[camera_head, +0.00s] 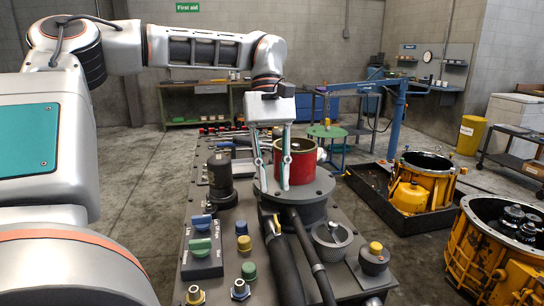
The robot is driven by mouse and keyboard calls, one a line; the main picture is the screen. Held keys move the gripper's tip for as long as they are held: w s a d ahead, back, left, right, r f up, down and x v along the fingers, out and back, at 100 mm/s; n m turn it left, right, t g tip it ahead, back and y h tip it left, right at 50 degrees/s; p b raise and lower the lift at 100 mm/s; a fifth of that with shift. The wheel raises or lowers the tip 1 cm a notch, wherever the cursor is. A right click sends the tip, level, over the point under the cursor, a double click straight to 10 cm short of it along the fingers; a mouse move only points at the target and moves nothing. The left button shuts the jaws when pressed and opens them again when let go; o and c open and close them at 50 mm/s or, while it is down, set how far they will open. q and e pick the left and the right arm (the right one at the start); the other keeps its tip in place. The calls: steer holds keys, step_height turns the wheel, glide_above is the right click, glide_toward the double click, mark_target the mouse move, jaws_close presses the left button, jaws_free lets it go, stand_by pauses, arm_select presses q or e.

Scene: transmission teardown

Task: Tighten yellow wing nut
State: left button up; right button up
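My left gripper (273,186) hangs down from the arm at the centre. The tips are at the left part of a round grey disc (315,187), beside a red cylinder (303,162); contact cannot be told. I cannot pick out a yellow wing nut for certain. Yellow-topped fittings show on the bench: small ones (244,243) left of the black hoses, and a knob (375,248) at the right front. My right gripper is not in view.
The grey bench (215,285) carries blue and green handles (200,247), a dark cylinder (221,180) and thick black hoses (284,265). Yellow housings (428,175) stand at the right. A blue hoist (398,120) stands behind. Bare floor lies left of the bench.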

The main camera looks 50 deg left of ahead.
arm_select(q)
steer(key=shift+v, duration=2.5)
